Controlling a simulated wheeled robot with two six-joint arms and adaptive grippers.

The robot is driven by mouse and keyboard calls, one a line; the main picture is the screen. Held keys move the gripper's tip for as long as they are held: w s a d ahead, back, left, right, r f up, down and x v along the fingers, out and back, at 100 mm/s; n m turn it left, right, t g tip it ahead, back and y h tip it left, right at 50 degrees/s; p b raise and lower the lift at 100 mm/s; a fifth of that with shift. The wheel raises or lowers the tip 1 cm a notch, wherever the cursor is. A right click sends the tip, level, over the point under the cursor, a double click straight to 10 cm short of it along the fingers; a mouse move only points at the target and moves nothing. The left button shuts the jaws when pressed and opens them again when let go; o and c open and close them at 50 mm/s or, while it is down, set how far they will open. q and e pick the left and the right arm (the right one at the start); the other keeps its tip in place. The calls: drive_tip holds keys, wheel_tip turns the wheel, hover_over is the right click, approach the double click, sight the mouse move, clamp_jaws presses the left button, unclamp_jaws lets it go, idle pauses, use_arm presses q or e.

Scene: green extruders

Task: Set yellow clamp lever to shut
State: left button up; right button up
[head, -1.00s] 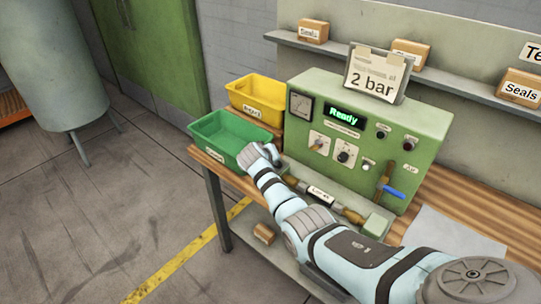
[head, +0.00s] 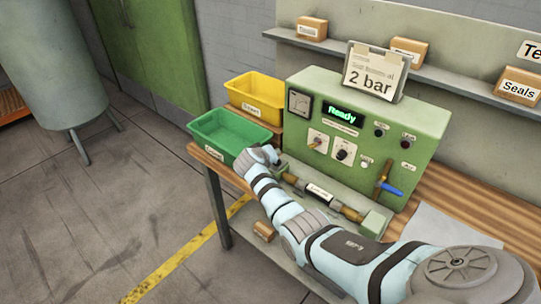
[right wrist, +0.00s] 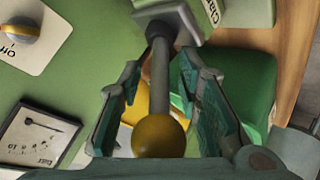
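The clamp lever shows in the right wrist view as a grey rod with a yellow ball knob (right wrist: 160,136). The rod rises to a grey bracket beside a label that looks like "Clamp". My right gripper (right wrist: 160,68) is open, with one finger on each side of the rod. I cannot tell whether either finger touches it. In the head view my right gripper (head: 263,155) is at the left end of the bench fixture, in front of the green machine (head: 440,130), and I cannot make out the lever there. My left gripper is not in view.
A green bin (head: 212,143) and a yellow bin (head: 262,90) stand just left of the machine. A labelled cylinder (head: 319,192) lies in the fixture beside my forearm. A blue-handled valve (head: 391,190) sticks out at the right. The wooden bench front right holds paper.

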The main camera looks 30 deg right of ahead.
drive_tip(key=v, duration=1.2)
drive_tip(key=shift+f, duration=0.1)
